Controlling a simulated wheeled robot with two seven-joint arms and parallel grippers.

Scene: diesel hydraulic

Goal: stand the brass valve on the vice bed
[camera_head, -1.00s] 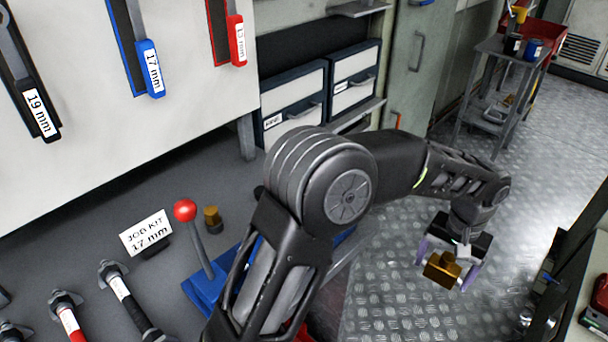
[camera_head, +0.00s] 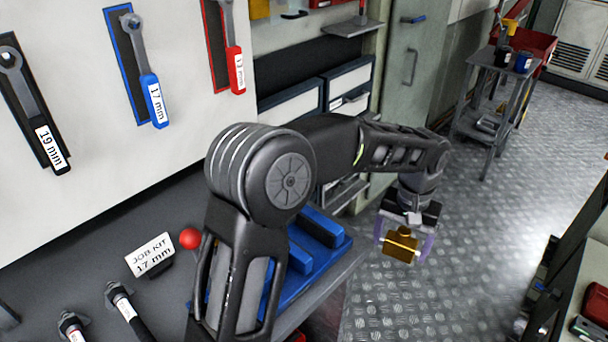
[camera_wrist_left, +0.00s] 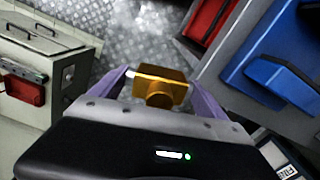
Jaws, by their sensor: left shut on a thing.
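The brass valve (camera_head: 402,243) is held between the purple fingers of my left gripper (camera_head: 403,250), in the air over the metal floor, to the right of the bench. The wrist view also shows the valve (camera_wrist_left: 160,88) between both fingers, with its round end facing the camera. The blue vice (camera_head: 322,232) stands on the bench, left of the gripper and apart from the valve. My left arm hides part of the vice. A blue block of the vice also shows at the right of the wrist view (camera_wrist_left: 280,82). My right gripper is out of view.
A red-knobbed lever (camera_head: 190,239) and a job kit sign (camera_head: 150,254) stand left of my arm. Wrenches hang on the wall panel. Drawers (camera_head: 350,85) lie behind. A trolley (camera_head: 490,110) stands at the far right. The floor under the gripper is clear.

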